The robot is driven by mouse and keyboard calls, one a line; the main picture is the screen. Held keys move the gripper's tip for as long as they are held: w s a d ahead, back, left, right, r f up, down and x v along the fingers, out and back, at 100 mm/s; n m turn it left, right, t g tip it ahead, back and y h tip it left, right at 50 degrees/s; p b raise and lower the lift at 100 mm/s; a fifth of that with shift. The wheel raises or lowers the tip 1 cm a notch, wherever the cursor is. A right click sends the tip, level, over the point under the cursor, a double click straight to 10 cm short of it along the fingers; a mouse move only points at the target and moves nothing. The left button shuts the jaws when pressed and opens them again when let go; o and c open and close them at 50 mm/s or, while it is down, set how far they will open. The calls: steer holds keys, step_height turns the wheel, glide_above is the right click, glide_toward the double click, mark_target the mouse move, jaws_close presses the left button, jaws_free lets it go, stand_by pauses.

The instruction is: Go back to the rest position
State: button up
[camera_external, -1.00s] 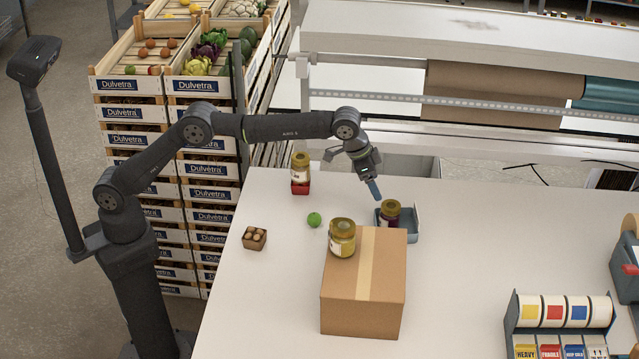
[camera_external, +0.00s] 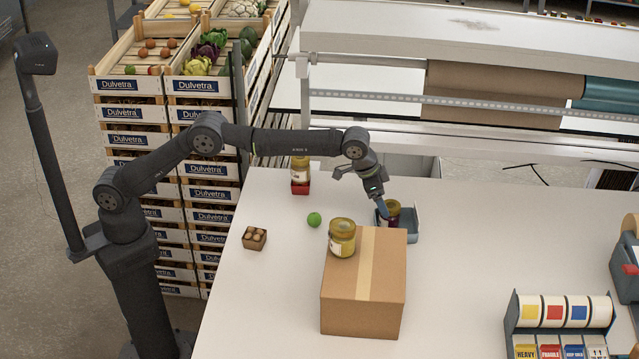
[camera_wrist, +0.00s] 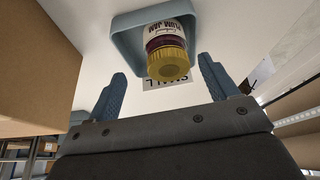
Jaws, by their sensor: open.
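My gripper (camera_external: 382,210) hangs at the end of my arm above the table, close over the blue-grey bin (camera_external: 412,226) behind the cardboard box. In the wrist view my gripper (camera_wrist: 170,88) has its two blue fingers spread wide, with nothing between them. A jar with a gold lid and a dark purple filling (camera_wrist: 165,50) stands in the bin (camera_wrist: 124,40), just beyond the fingertips. In the external view this jar (camera_external: 393,212) is partly hidden by the gripper.
A cardboard box (camera_external: 385,290) stands in front of the bin with a yellow-green jar (camera_external: 342,238) at its top left edge. The table's right middle is clear.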

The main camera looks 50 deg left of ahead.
mark_target(387, 205)
steer(key=x, duration=0.5)
steer(key=shift+s+a+f, duration=0.1)
step_height(387, 205, up, 2)
steer(key=shift+r, duration=0.55)
